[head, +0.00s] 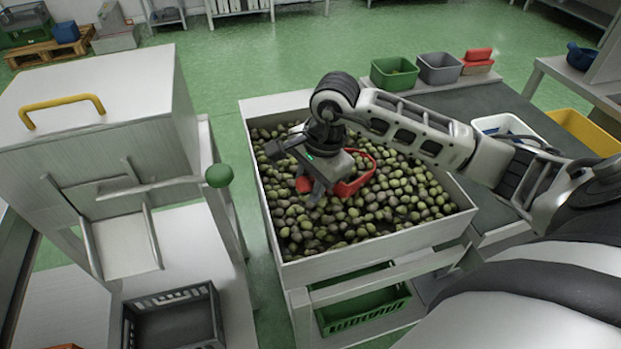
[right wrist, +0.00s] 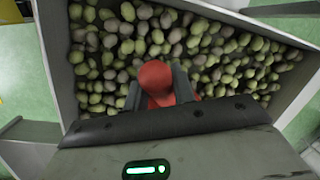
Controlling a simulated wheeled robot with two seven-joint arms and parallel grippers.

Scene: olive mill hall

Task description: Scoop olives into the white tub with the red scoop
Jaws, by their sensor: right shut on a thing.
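The red scoop (head: 361,177) is in the right gripper (head: 318,187), over the big white bin (head: 372,241) of green and dark olives (head: 411,193). In the right wrist view, both fingers close on the scoop's red handle (right wrist: 157,79). The scoop's bowl is at or just above the olives; I cannot tell if it touches them, and the gripper hides part of it. The white tub (head: 490,122) stands on the dark counter at the right, partly hidden behind my right arm; its contents do not show clearly. My left gripper is not in view.
A green tub (head: 393,76), a grey tub (head: 440,69) and red tubs (head: 478,60) stand at the counter's far end. A yellow tub (head: 590,130) is at the right. A white machine (head: 100,110) with a green knob (head: 219,175) stands left of the bin. A green crate (head: 362,311) sits below.

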